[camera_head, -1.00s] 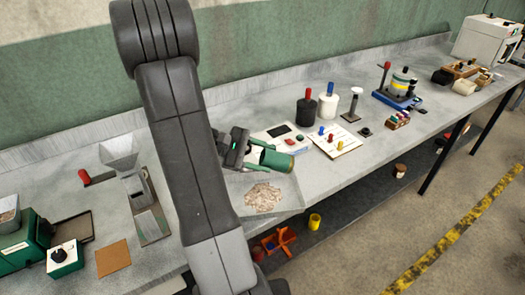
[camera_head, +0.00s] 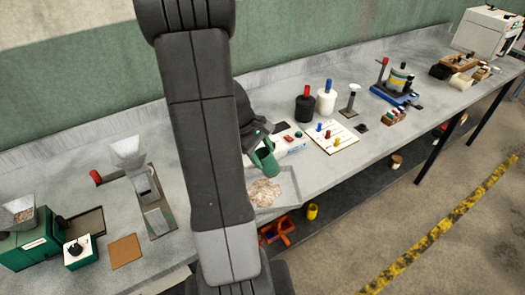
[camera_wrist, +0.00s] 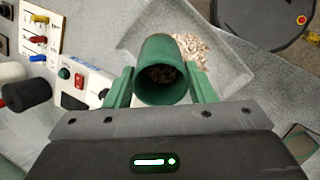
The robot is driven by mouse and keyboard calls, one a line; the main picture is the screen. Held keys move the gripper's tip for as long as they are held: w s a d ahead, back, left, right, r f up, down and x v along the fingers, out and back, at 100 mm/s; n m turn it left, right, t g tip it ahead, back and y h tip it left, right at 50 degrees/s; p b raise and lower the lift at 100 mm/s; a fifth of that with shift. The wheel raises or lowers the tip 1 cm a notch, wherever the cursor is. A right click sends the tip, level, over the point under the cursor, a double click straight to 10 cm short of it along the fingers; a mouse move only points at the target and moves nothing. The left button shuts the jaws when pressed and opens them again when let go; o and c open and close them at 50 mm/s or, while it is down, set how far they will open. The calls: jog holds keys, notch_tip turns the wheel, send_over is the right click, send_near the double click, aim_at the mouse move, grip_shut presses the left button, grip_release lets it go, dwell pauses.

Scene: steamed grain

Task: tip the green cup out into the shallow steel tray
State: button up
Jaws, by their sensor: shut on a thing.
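My gripper (camera_head: 259,148) is shut on the green cup (camera_head: 265,161), above the shallow steel tray (camera_head: 291,184). In the wrist view the green fingers of my gripper (camera_wrist: 162,88) clasp the sides of the cup (camera_wrist: 160,50). The cup's mouth faces the wrist camera, and a little brownish grain shows in its dark inside. A pale heap of grain (camera_head: 263,194) lies in the tray. In the wrist view the tray (camera_wrist: 138,42) and heap (camera_wrist: 193,47) lie beyond the cup. My arm hides the tray's left part in the head view.
A white panel with buttons (camera_wrist: 75,78) stands close to the left of my gripper in the wrist view. A black jar (camera_head: 304,108), a white jar (camera_head: 326,101) and a board with coloured pegs (camera_head: 331,138) stand to the right. A funnel stand (camera_head: 130,155) is at left.

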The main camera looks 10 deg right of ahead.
jog(key=y, duration=0.4)
jog(key=shift+d+r+t, duration=0.1)
jog(key=shift+r+t, duration=0.2)
jog(key=shift+t, duration=0.1)
